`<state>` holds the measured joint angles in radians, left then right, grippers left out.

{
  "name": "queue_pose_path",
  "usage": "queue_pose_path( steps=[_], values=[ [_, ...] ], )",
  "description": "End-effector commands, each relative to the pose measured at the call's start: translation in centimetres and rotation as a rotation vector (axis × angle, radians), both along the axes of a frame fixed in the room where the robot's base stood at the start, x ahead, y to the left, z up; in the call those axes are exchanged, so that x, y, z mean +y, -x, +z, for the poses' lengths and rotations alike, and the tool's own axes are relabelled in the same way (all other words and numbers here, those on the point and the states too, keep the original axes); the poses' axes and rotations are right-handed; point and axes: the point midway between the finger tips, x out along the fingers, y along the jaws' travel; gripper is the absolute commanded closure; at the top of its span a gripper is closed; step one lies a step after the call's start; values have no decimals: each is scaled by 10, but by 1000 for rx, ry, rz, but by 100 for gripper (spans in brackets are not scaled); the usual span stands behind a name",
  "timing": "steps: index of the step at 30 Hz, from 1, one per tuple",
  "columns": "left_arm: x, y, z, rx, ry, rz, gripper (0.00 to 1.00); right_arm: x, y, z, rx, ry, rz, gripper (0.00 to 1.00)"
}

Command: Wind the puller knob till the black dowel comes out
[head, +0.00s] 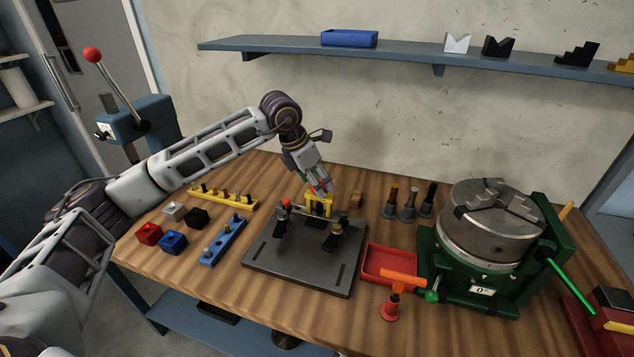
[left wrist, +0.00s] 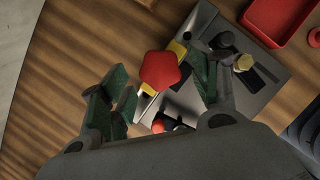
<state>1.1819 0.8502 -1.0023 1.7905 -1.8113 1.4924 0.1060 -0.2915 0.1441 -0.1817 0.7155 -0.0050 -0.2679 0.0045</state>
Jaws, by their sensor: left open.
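The puller's red lobed knob (left wrist: 160,70) shows in the left wrist view between the green fingers of my left gripper (left wrist: 161,82), with a gap on each side. In the head view my left gripper (head: 318,186) points down over the yellow puller frame (head: 320,205), at the back edge of the dark grey plate (head: 290,274). A bit of yellow (left wrist: 177,48) shows beside the knob in the wrist view. The left gripper is open and empty. I cannot make out the black dowel under the puller. My right gripper is not in view.
Two clamps, one red-tipped (head: 286,203), stand on the plate. A red tray (head: 389,264), an orange T-handled tool (head: 402,284) and a green-based chuck (head: 490,225) are to the right. Blue (head: 222,240) and yellow (head: 226,197) pin racks lie left. A shelf (head: 400,52) runs above.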

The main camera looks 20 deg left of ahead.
Motion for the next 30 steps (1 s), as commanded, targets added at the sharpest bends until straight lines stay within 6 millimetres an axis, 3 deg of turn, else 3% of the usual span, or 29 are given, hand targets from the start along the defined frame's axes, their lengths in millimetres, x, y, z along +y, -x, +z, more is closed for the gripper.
queue_pose_path(
  steps=[14, 25, 30],
  values=[
    [-3, -3, -9, -1, 0, -1, 38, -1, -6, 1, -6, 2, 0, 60],
    [-3, -3, -9, -1, 0, -1, 83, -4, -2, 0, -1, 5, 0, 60],
    [-2, -3, -9, -1, 0, -4, 83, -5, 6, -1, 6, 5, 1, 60]
  ],
)
